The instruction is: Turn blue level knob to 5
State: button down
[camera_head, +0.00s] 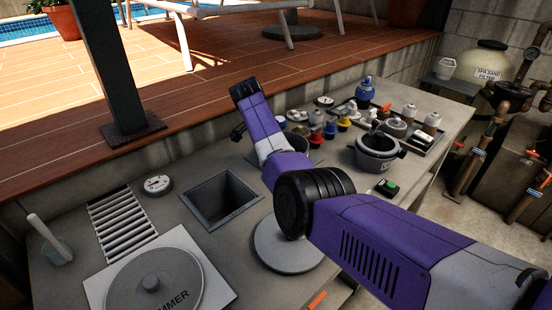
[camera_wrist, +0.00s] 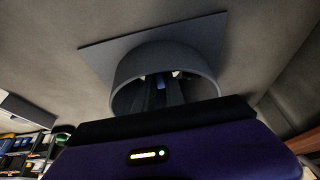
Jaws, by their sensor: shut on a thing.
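The blue level knob (camera_wrist: 160,84) shows in the wrist view as a small blue patch deep inside a grey round collar (camera_wrist: 122,72) on a square plate. My gripper (camera_wrist: 161,91) reaches into this collar, with its dark fingers on either side of the blue part, shut on it. The collar's wall and my gripper hide most of the knob. No number or pointer is readable, so its setting cannot be told. In the head view my purple arm crosses the counter, and neither the fingers nor the blue knob can be made out.
A square open pit (camera_head: 220,199) and a skimmer lid (camera_head: 155,283) are at the left of the counter. A tray (camera_head: 425,143) of bottles, a grey pot (camera_head: 376,160) and a green button (camera_head: 389,185) are at the right. A dark post (camera_head: 112,60) stands on the deck edge.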

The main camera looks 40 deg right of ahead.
dwell(0.5)
jog(key=c, duration=1.4)
grip_release()
jog(key=v, duration=0.7)
jog(key=shift+r, duration=0.4)
jog(key=shift+a, duration=0.15)
